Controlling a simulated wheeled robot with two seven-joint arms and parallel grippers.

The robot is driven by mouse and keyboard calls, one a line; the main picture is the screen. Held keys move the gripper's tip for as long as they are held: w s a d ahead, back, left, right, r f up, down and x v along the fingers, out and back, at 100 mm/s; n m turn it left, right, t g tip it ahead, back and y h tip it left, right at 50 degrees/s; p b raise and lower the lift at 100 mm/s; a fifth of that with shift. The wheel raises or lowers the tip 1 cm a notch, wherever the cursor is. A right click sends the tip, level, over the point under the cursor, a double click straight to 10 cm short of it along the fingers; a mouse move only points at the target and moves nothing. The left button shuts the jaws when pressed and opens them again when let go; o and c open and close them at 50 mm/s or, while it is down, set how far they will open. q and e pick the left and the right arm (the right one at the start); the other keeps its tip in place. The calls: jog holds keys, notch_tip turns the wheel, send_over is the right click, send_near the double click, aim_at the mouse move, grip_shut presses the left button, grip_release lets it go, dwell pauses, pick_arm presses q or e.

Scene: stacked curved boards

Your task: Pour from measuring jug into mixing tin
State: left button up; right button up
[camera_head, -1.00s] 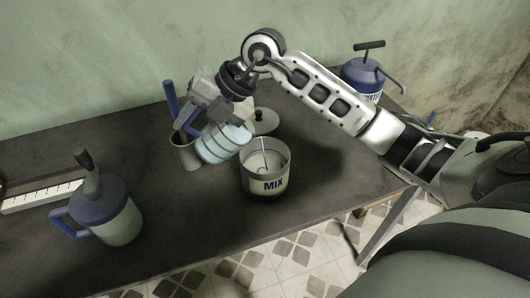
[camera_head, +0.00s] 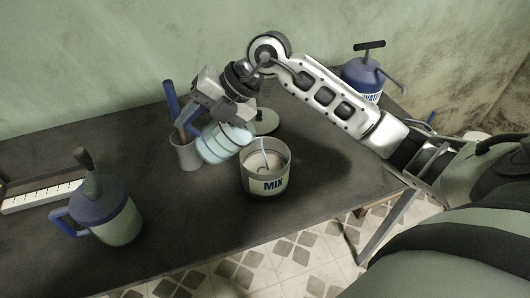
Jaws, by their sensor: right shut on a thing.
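The mixing tin (camera_head: 264,172) is a round open tin labelled MIX, upright on the dark table, with pale contents inside. The measuring jug (camera_head: 218,145) is translucent pale blue and tilted, its mouth toward the tin. A thin pale stream runs at the tin's back rim and into it. My right gripper (camera_head: 205,117) is shut on the jug and holds it up, left of and behind the tin. The gripper hides the jug's handle. My left gripper does not show.
A grey cup (camera_head: 185,153) with tools stands left of the jug. A round lid (camera_head: 265,121) lies behind the tin. A blue-lidded jug (camera_head: 110,212) stands at front left, a WATER can (camera_head: 363,78) at back right. The table (camera_head: 190,235) is bare at front.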

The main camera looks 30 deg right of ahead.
jog(key=shift+s+d+r+t+y, duration=0.3)
jog(key=shift+d+t+y, duration=0.25)
jog(key=shift+y, duration=0.35)
dwell(4.9)
jog(key=shift+w+a+r, duration=0.1)
jog(key=shift+a+r, duration=0.05)
jog(key=shift+a, duration=0.05)
jog(key=a+g+h, duration=0.1)
jog(key=w+f+g+h, duration=0.1)
jog(key=h, duration=0.1)
jog(key=shift+a+f+h, duration=0.2)
jog(key=shift+a+h, duration=0.1)
jog(key=shift+a, duration=0.05)
jog(key=w+a+f+g+h+b, duration=0.15)
jog(key=a+f+h, duration=0.25)
jog(key=f, duration=0.5)
jog(key=shift+w+a+r+g+h+p, duration=0.15)
jog(key=shift+r+g+h, duration=0.25)
jog(key=shift+r, duration=0.6)
jog(key=shift+w+d+r+g+h+p, duration=0.1)
jog(key=shift+r+g+h+p, duration=0.3)
jog(key=shift+r, duration=0.55)
jog(key=shift+w+a+r+g+h+p, duration=0.15)
jog(key=shift+r+h, duration=0.35)
jog(key=shift+r, duration=0.5)
jog(key=shift+d, duration=0.1)
